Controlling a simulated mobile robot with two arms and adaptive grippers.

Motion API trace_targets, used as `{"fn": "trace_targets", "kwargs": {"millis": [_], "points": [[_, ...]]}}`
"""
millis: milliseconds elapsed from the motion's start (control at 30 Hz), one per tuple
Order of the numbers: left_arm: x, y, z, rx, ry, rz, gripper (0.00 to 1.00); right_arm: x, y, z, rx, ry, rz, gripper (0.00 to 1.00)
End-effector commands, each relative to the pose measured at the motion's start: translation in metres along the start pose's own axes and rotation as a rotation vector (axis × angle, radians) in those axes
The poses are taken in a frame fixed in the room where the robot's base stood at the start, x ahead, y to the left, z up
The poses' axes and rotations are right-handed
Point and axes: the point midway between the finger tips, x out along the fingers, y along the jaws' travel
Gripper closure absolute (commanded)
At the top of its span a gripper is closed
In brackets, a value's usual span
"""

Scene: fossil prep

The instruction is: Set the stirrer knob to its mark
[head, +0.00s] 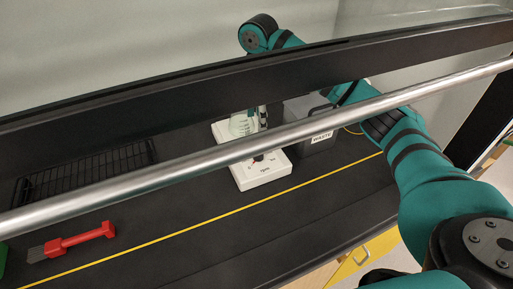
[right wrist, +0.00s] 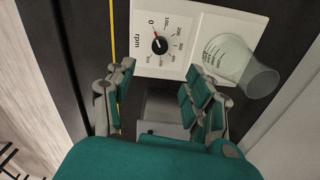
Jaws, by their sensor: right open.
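The white stirrer (head: 265,180) stands on the dark bench under the hood's front bar. In the right wrist view its panel (right wrist: 190,12) carries a dark round knob (right wrist: 160,45) in a dial marked in rpm. The knob's red pointer is turned toward the 0 end of the scale. A glass flask (right wrist: 235,62) sits on the stirrer's plate. My right gripper (right wrist: 160,88) is open and empty, its fingers apart, with the knob beyond the gap between the fingertips. It does not touch the knob. My left gripper is in neither view.
A silver bar (head: 180,172) and a dark sash frame (head: 200,85) cross in front of the bench. A grey waste bin (head: 318,146) stands right of the stirrer. A black rack (head: 85,170) and a red-handled brush (head: 80,240) lie left. A yellow line (head: 180,234) runs along the bench.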

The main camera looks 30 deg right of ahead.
Motion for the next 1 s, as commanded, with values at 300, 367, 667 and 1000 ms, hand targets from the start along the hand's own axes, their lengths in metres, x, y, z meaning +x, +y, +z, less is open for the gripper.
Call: {"fn": "trace_targets", "kwargs": {"millis": [300,367,667,1000], "points": [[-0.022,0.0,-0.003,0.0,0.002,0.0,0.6,0.069,0.002,0.0,0.001,-0.001,0.005,0.46],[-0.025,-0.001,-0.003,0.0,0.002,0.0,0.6,0.081,0.002,0.001,0.0,-0.002,0.005,0.46],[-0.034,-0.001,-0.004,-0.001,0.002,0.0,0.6,0.123,0.001,0.001,-0.001,-0.003,0.002,0.46],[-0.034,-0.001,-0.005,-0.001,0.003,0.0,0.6,0.13,0.0,0.001,-0.001,-0.003,-0.001,0.46]]}}
